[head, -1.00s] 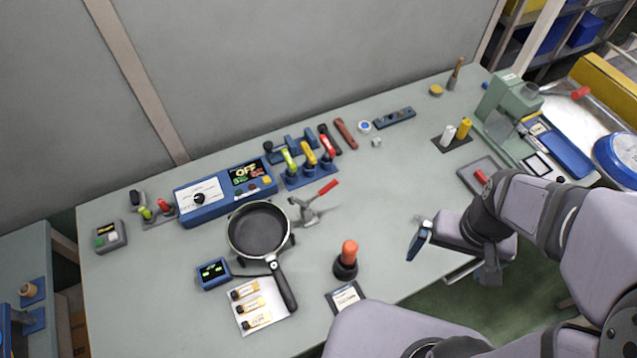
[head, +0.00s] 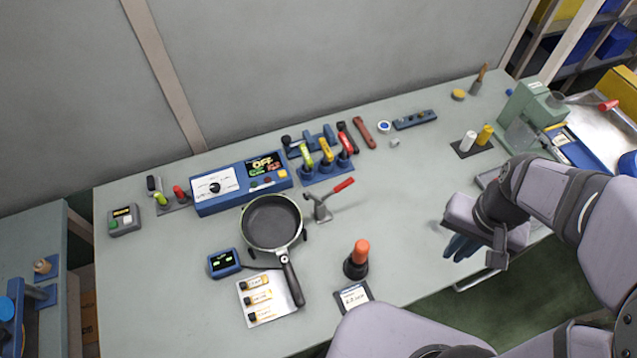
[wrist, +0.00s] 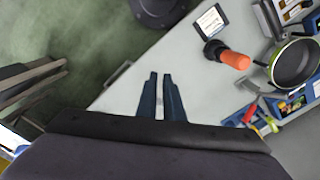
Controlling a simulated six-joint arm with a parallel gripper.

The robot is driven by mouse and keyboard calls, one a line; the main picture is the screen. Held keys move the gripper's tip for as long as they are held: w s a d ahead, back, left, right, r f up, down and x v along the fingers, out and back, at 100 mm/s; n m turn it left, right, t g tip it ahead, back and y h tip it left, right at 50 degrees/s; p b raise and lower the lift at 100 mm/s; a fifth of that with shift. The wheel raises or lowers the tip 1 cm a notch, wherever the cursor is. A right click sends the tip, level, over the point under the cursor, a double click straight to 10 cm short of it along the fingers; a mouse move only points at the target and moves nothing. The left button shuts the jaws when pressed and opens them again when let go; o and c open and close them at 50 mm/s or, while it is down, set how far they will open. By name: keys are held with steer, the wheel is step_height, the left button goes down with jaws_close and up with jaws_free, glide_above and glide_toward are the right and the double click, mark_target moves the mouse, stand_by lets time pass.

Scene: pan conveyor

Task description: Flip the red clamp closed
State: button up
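The clamp (head: 318,208) is a small grey metal toggle clamp on the table, just right of the frying pan (head: 271,222). Its red handle (head: 344,185) slants up and to the right. The red handle also shows in the wrist view (wrist: 250,113), near the pan. My gripper (head: 455,248) is above the table's front right edge, well right of the clamp and touching nothing. In the wrist view my gripper's two blue fingers (wrist: 160,76) stand apart with a narrow empty gap between them.
An orange-topped knob (head: 359,255) stands upright between my gripper and the pan. A blue control box (head: 235,190) and a row of coloured levers (head: 325,155) lie behind the clamp.

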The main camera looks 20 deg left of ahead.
steer(key=w+a, duration=0.2)
steer(key=w+a+r+m+b, duration=0.1)
steer(key=w, duration=0.1)
steer(key=w+a+m, duration=0.1)
steer(key=w+a, duration=0.1)
steer(key=shift+a+r+y, duration=0.2)
steer(key=shift+a+y, duration=0.1)
jaws_close()
steer(key=w+a+r+m+g+b, duration=0.1)
steer(key=w+a+r+m+b, duration=0.1)
steer(key=a, duration=0.9)
steer(key=w+a+r+m+g+y+b, duration=0.1)
steer(key=w+a+r+m+b, duration=0.1)
steer(key=a, duration=1)
steer(key=shift+w+m, duration=0.8)
steer(key=shift+m, duration=0.3)
steer(key=shift+a+r, duration=0.1)
steer(key=p, duration=0.2)
glide_toward(315, 196)
steer(key=shift+w+d+f, duration=0.45)
steer(key=shift+w+f, duration=0.05)
steer(key=shift+f, duration=0.1)
steer(key=shift+s+a+f+p, duration=0.65)
steer(key=shift+s+a+f, duration=0.15)
steer(key=shift+s+a, duration=0.15)
steer(key=shift+s+a+f, duration=0.2)
steer(key=shift+a+f, duration=0.1)
steer(key=shift+f, duration=0.05)
